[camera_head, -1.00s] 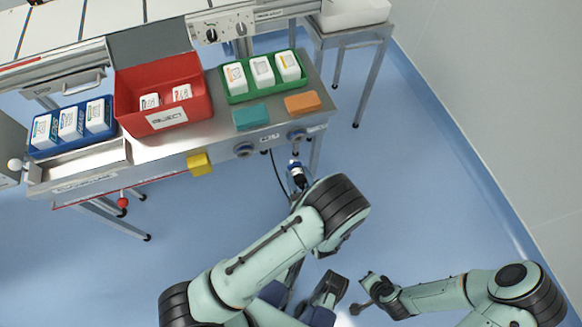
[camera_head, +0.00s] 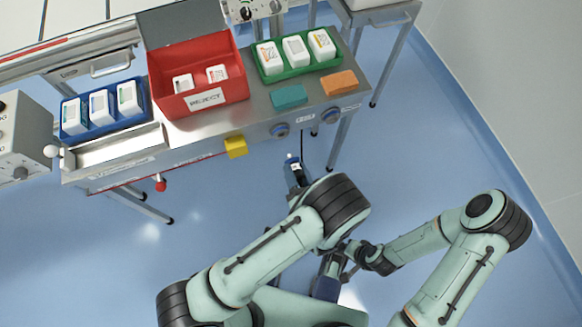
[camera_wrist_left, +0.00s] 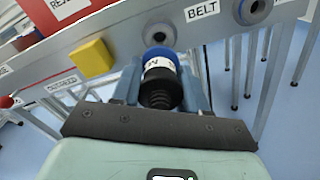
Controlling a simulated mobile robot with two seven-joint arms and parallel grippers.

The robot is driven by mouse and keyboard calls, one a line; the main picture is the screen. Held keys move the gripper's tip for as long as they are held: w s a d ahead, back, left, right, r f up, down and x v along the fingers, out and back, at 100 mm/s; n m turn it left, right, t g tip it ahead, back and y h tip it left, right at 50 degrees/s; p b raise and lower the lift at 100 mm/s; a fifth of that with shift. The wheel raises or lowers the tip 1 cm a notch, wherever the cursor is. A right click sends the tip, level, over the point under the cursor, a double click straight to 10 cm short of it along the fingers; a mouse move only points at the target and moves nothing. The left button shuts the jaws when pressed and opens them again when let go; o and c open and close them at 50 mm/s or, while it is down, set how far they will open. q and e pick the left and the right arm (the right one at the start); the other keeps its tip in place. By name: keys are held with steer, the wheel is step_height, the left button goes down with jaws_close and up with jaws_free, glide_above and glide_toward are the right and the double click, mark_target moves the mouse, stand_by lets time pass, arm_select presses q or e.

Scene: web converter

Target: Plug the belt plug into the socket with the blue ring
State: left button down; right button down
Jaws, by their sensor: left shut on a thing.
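My left gripper (camera_head: 294,172) is shut on the belt plug (camera_head: 293,162), below the front panel of the machine. In the left wrist view the plug (camera_wrist_left: 160,82) has a blue end, a white band and a ribbed black body, between the fingers of the left gripper (camera_wrist_left: 162,88). Its blue end points at the left socket (camera_wrist_left: 158,34), which it partly covers; in the head view they look apart. The left socket (camera_head: 280,130) and right socket (camera_head: 331,116) sit in the panel. A BELT label (camera_wrist_left: 202,9) lies between them.
A yellow block (camera_head: 235,147) sticks out of the panel left of the sockets. A red reject bin (camera_head: 200,100), a blue tray (camera_head: 104,134) and a green tray (camera_head: 300,68) stand on top. A dark cable (camera_head: 303,146) hangs below the panel. The floor around is clear.

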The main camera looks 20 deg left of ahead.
mark_target(290, 155)
stand_by(0.4)
arm_select(q)
steer(key=shift+x, duration=2.75)
steer(key=shift+p, duration=0.4)
steer(key=shift+x, duration=1.8)
stand_by(0.4)
steer(key=c, duration=0.5)
jaws_free()
